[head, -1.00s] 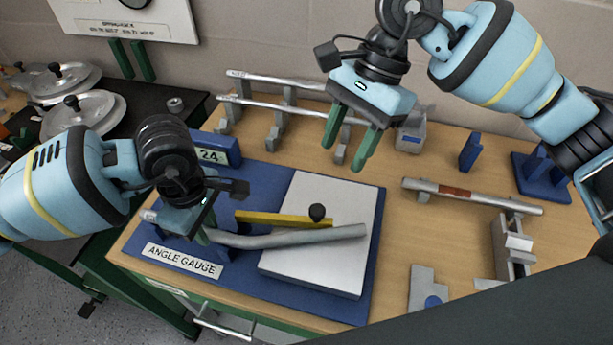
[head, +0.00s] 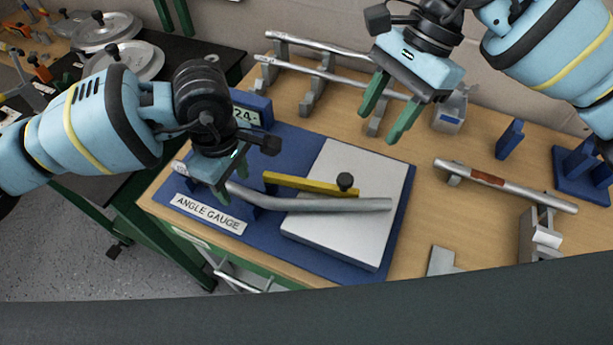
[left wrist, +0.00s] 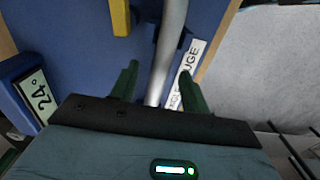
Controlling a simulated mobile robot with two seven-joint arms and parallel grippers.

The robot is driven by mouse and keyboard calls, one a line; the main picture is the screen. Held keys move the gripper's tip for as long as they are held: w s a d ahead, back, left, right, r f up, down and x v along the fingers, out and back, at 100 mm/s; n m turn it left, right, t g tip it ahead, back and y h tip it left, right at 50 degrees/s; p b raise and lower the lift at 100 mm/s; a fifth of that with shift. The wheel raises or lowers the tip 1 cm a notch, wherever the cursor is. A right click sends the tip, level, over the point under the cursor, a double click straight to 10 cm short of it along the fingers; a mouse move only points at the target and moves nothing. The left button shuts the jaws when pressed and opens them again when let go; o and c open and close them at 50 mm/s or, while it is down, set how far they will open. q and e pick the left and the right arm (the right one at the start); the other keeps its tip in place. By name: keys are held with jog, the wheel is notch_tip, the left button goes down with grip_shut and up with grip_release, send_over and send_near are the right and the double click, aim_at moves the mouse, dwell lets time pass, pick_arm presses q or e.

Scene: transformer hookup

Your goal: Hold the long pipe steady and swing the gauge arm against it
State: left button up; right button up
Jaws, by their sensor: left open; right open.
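The long grey pipe (head: 330,204) is bent and lies across the angle gauge, its right end over the white plate (head: 378,238). My left gripper (head: 222,193) is open at the pipe's left end. In the left wrist view the pipe (left wrist: 170,50) runs between the open fingers (left wrist: 158,88). My right gripper (head: 382,112) is open and empty above the table, behind the gauge.
The gauge's blue base (head: 330,270) carries a display (head: 247,115) reading 24. Straight pipes (head: 320,75) rest on stands at the back. Another pipe with a rusty band (head: 505,185) lies at the right. Blue brackets (head: 509,139) stand near the wall.

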pick_arm(q)
notch_tip(320, 180, up, 11)
dwell(0.4)
dwell(0.4)
